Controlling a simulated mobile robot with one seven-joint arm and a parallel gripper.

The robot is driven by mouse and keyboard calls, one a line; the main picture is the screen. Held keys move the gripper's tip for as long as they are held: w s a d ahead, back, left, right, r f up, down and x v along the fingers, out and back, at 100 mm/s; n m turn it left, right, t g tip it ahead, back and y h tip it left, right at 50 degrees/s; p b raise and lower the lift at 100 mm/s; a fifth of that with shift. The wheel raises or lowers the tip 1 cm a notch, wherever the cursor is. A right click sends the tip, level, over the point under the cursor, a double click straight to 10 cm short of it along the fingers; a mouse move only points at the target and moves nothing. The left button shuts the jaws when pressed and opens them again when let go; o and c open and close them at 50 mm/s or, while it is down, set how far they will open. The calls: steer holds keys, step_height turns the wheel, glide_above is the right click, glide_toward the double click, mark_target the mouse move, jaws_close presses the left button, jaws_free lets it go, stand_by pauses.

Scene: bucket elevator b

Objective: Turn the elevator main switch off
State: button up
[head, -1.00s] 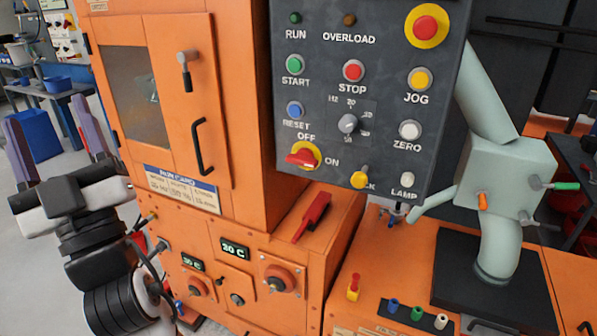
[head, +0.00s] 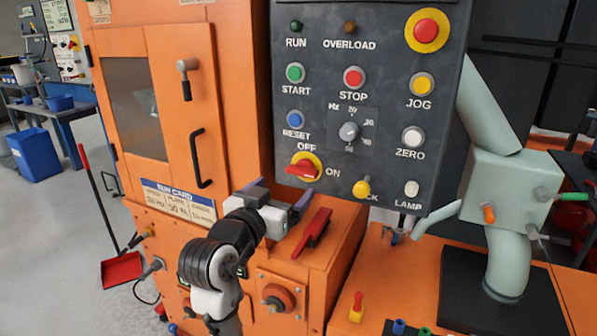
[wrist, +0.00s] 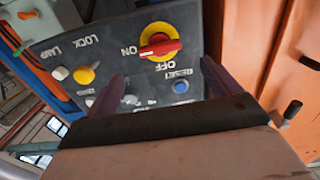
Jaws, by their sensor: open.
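The main switch (head: 303,170) is a red handle on a yellow disc, low on the left of the dark control panel (head: 385,75). OFF is printed above it and ON to its right. Its handle lies roughly level, in line with the ON label. My gripper (head: 277,197) is open and empty, just below and left of the switch in the head view. In the wrist view the panel appears upside down. There the switch (wrist: 158,45) shows beyond and between the two purple fingers (wrist: 165,88), apart from them. Nothing hides the handle there.
The blue RESET button (head: 295,119) and yellow LOCK knob (head: 362,188) are close to the switch. A red-handled tool (head: 314,230) lies on the orange ledge below. The orange cabinet door with its black handle (head: 200,160) stands left of the panel.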

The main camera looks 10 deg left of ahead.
mark_target(300, 172)
steer(key=p+x, duration=0.1)
steer(key=x, duration=0.7)
steer(key=shift+w+d, duration=0.1)
steer(key=shift+w, duration=0.15)
steer(key=c, duration=1)
